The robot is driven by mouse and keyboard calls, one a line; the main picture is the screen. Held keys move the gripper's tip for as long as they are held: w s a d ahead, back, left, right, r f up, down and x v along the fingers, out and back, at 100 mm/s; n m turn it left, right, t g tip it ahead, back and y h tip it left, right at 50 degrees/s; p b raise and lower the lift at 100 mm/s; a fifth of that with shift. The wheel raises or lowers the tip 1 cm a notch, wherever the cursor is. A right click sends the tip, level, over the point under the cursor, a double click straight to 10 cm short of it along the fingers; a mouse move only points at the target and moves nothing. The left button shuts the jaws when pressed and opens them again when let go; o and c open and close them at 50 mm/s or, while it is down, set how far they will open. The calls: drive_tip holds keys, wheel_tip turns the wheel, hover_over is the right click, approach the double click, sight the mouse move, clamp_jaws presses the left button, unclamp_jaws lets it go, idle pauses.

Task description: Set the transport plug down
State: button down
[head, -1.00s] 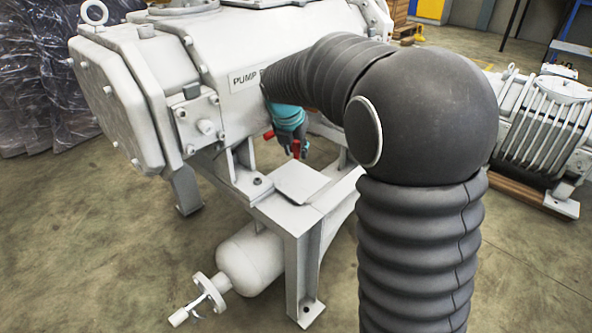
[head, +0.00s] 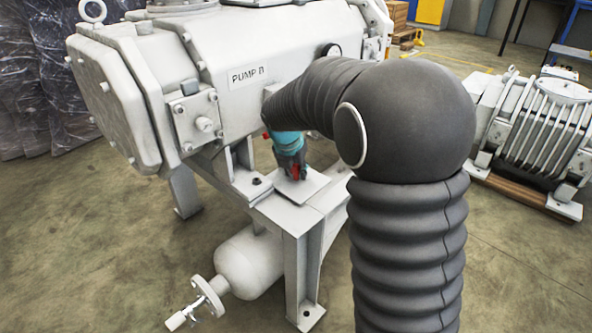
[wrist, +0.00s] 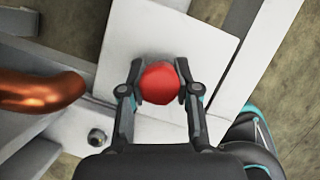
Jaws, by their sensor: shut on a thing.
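The transport plug is the red rounded piece (wrist: 160,83) held between the two fingertips in the wrist view. My gripper (wrist: 159,85) is shut on it, with one finger on each side. In the head view my gripper (head: 294,176) points down just over the pale square plate (head: 308,187) on the pump frame. A bit of red shows at the fingertips there. The plate also lies under the plug in the wrist view (wrist: 150,35). Whether the plug touches the plate I cannot tell.
The large pale pump (head: 240,98) labelled PUMP B stands close behind my gripper. A copper-coloured pipe (wrist: 45,92) lies left of the plug in the wrist view, with a bolt (wrist: 97,137) on the frame below it. A second ribbed machine (head: 535,130) stands right.

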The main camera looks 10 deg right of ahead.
drive_tip(key=c, duration=0.8)
unclamp_jaws()
drive_tip(key=shift+f, duration=0.1)
drive_tip(key=p+v, duration=0.3)
drive_tip(key=v, duration=0.9)
drive_tip(key=s+d+r+m, duration=0.2)
drive_tip(key=s+r+m, duration=0.1)
drive_tip(key=s+m, duration=0.45)
drive_tip(key=s+d+f+m, duration=0.1)
drive_tip(key=s+m, duration=0.6)
drive_tip(key=s+f+m+t+y, duration=0.1)
drive_tip(key=s+m, duration=0.6)
drive_tip(key=s+d+f+m+y, duration=0.1)
drive_tip(key=s+f+m, duration=0.1)
drive_tip(key=s+m, duration=0.6)
drive_tip(key=shift+d+t, duration=0.35)
drive_tip(key=shift+t, duration=0.05)
